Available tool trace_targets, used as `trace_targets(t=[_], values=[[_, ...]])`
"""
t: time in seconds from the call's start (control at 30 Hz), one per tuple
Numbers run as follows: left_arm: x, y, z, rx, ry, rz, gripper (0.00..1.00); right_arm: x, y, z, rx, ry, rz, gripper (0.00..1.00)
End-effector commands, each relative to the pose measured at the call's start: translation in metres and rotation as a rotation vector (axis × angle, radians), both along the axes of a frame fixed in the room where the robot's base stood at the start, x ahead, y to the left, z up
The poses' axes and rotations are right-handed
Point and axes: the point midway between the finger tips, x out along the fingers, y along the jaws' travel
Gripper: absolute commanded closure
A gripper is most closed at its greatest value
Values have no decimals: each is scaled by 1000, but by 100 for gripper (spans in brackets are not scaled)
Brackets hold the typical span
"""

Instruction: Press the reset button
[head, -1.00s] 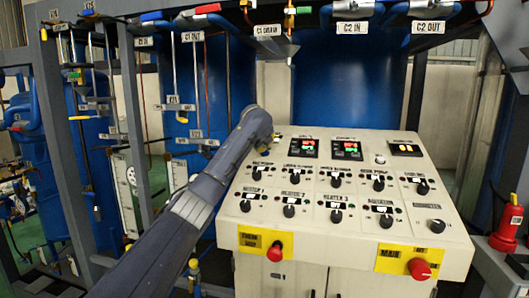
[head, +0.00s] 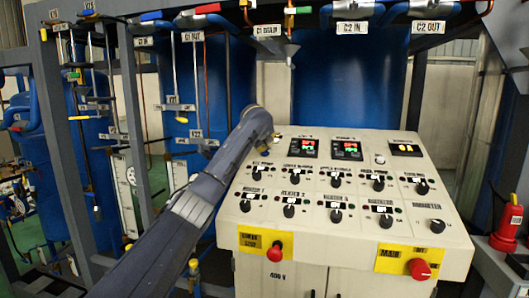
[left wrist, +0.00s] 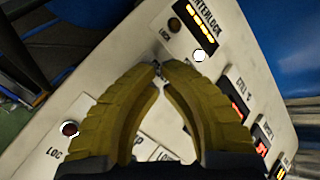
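The sloped control panel (head: 300,222) stands in the middle of the head view and fills most of the left wrist view. A small white round button (head: 380,158) sits between the red-green displays and the amber display; a similar white button (left wrist: 199,56) shows in the left wrist view beside the amber interlock display. I cannot read a reset label on it. My left gripper (left wrist: 158,68) has yellow fingers whose tips meet, with nothing visible between them. It is over the panel, its tips apart from the white button in the picture. In the head view my left arm mostly hides it.
Several black knobs (head: 289,211) line the panel. Two large red buttons, the left one (head: 274,251) and the right one (head: 420,269), stick out on yellow plates along its front. A dark red lamp or button (left wrist: 70,128) is at lower left in the wrist view. Blue tanks (head: 349,80) stand behind.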

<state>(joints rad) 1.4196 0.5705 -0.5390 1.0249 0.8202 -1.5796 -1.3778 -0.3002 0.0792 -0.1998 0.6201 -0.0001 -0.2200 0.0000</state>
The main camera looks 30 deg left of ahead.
Motion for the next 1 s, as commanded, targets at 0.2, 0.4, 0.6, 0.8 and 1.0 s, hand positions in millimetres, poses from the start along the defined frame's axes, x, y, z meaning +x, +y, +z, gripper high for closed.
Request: trace_targets(t=[0.2,0.4,0.6,0.8,1.0], values=[[-2,-1,7,-1,-2,-1,100,0,0,0,0,0,0,56],[-8,-3,23,0,-1,-1,100,0,0,0,0,0,0,56],[-14,-5,39,1,-1,0,100,0,0,0,0,0,0,56],[-19,-6,52,0,-2,-1,100,0,0,0,0,0,0,56],[-21,-7,57,0,-1,-1,100,0,0,0,0,0,0,56]])
